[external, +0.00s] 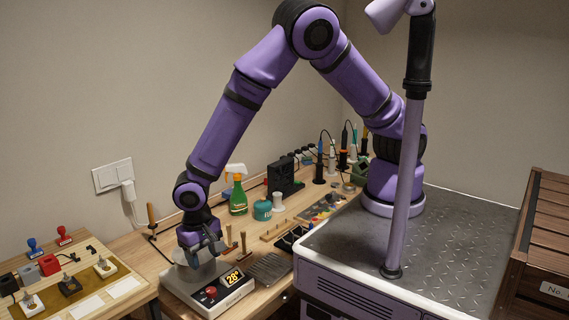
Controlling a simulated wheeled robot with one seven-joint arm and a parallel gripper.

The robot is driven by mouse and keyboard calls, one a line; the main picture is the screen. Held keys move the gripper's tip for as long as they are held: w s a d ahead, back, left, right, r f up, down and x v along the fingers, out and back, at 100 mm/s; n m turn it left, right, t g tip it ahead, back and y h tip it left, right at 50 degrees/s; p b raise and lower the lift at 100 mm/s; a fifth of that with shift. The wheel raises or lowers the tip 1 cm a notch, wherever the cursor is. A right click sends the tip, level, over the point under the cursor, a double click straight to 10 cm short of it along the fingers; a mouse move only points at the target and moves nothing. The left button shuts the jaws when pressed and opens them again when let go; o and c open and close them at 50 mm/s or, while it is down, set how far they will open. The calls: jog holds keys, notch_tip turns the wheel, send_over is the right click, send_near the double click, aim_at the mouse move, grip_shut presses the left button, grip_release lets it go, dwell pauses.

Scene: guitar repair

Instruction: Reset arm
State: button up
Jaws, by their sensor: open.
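My purple arm reaches from my base down to the left over the workbench (138,254). My gripper (207,255) points downward at the arm's end, just above a device with a round grey top (192,279). The device has a red knob and a lit display (233,277) reading 28°. The fingers look apart, and I see nothing held between them. The picture is too small to show whether the fingers touch the device. Part of the device's top is hidden behind my gripper.
A green spray bottle (238,196) and a teal jar (262,211) stand behind my gripper. Small upright tools are close to its right. A slatted wooden crate (547,225) stands at far right.

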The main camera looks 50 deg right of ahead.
jog(key=w+d+r+y, duration=0.1)
jog(key=w+d+r, duration=0.3)
jog(key=d+r, duration=0.45)
jog(key=w+d+r+y, duration=0.1)
jog(key=w+d+r, duration=0.2)
jog(key=d+r, duration=0.55)
jog(key=w+d+r+y, duration=0.1)
jog(key=w+d+r, duration=0.3)
jog(key=d+r, duration=0.4)
jog(key=s+d+r+t, duration=0.25)
jog(key=d+r, duration=0.25)
jog(key=d, duration=0.3)
jog(key=s+d+r+t, duration=0.1)
jog(key=s+d+r, duration=0.2)
jog(key=d+r, duration=0.35)
jog(key=s+d+r+t+h, duration=0.1)
jog(key=s+d+h, duration=0.1)
jog(key=s+d, duration=0.9)
jog(key=shift+s+n+t, duration=0.25)
jog(key=shift+n+t, duration=0.1)
jog(key=shift+n, duration=0.05)
jog(key=shift+d, duration=0.1)
